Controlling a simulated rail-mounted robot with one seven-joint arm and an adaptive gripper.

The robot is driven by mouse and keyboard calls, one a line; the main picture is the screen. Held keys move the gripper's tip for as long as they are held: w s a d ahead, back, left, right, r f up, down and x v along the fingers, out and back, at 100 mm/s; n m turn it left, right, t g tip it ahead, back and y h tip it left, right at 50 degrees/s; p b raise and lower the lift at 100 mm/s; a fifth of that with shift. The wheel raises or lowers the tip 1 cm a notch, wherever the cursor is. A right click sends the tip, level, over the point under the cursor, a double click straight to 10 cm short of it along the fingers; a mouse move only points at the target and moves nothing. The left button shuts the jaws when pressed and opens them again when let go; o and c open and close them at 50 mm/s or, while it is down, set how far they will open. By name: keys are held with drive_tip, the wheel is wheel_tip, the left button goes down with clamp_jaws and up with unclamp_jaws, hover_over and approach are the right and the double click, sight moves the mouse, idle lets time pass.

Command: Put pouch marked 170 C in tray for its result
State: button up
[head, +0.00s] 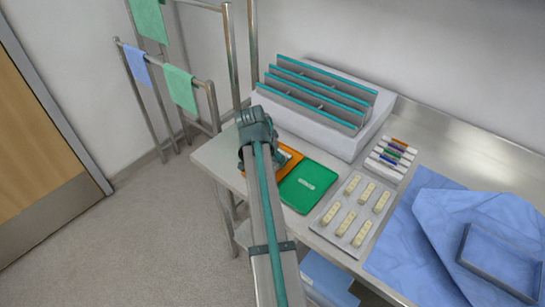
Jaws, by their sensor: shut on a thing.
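An orange tray (291,166) lies on the steel counter, largely covered by my arm. A green tray (310,187) with a small pale label lies just right of it. My gripper (247,157) is low at the orange tray, its fingers mostly hidden behind my own wrist and arm. It is shut on a pouch. A small whitish patch (284,158), seemingly part of the pouch, shows beside the wrist over the orange tray. The 170 C marking cannot be read, and I cannot tell whether the pouch touches the tray.
A slotted rack with teal-edged dividers (318,92) stands behind the trays. A grey tray of cream-coloured pieces (351,210), several coloured markers (392,154) and blue drape cloth (419,238) with a blue-grey open tray (500,262) are to the right. Towel rails (180,68) stand left.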

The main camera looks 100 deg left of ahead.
drive_tip(key=shift+f, duration=0.1)
drive_tip(key=o, duration=0.4)
drive_tip(key=shift+f, duration=0.1)
drive_tip(key=shift+c, duration=0.2)
drive_tip(key=o, duration=0.5)
drive_tip(key=shift+c, duration=0.2)
drive_tip(key=b+v, duration=0.2)
drive_tip(key=v, duration=1)
drive_tip(key=shift+s, duration=0.1)
